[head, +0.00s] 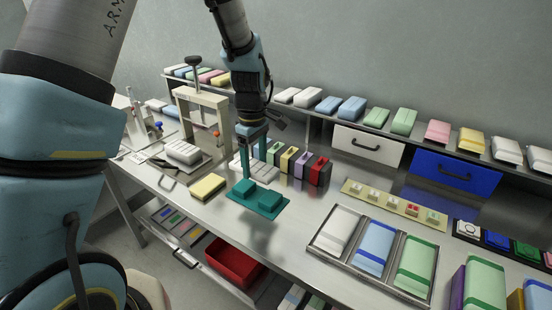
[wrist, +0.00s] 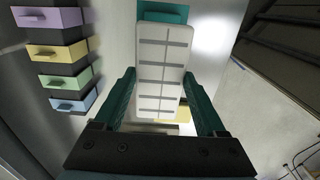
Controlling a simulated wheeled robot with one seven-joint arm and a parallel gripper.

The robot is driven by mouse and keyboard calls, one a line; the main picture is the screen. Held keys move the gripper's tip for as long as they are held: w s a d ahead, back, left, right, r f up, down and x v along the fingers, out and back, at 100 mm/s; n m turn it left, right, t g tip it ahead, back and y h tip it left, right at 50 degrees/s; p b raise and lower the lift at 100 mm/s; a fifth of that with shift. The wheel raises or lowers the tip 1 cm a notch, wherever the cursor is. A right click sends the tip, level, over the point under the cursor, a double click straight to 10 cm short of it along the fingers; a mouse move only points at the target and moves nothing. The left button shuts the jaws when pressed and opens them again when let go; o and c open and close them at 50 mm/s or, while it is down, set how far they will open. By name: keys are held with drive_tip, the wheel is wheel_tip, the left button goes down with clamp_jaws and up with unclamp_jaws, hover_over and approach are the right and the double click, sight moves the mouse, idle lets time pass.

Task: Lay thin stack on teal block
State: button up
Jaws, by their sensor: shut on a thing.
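My gripper (head: 254,168) is shut on a white, flat, grooved stack (wrist: 161,72). In the wrist view the stack lies lengthwise between the teal fingers (wrist: 161,108), its far end reaching past them. In the head view the held stack (head: 264,170) is partly hidden by the fingers. The teal block (head: 268,200) sits on a thin teal base on the table, just in front of and below the gripper. Part of the teal block (wrist: 163,10) shows beyond the stack's far end in the wrist view. I cannot tell the exact gap between stack and block.
A yellow pad (head: 207,187) lies left of the teal block. A press frame (head: 203,118) with a white grooved piece (head: 183,152) stands at the left. Coloured drawer boxes (head: 300,166) stand close behind the gripper. A metal tray (head: 322,246) with wrapped packs is at the right.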

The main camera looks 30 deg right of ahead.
drive_tip(key=shift+d+f, duration=0.1)
drive_tip(key=shift+d, duration=0.05)
drive_tip(key=shift+f+b, duration=2.4)
drive_tip(key=shift+f, duration=0.8)
drive_tip(key=shift+f, duration=0.2)
drive_tip(key=o, duration=1.2)
drive_tip(key=shift+o, duration=0.2)
drive_tip(key=shift+r, duration=0.1)
wheel_tip(320, 180, up, 11)
drive_tip(key=shift+f+b, duration=0.15)
drive_tip(key=shift+b, duration=0.9)
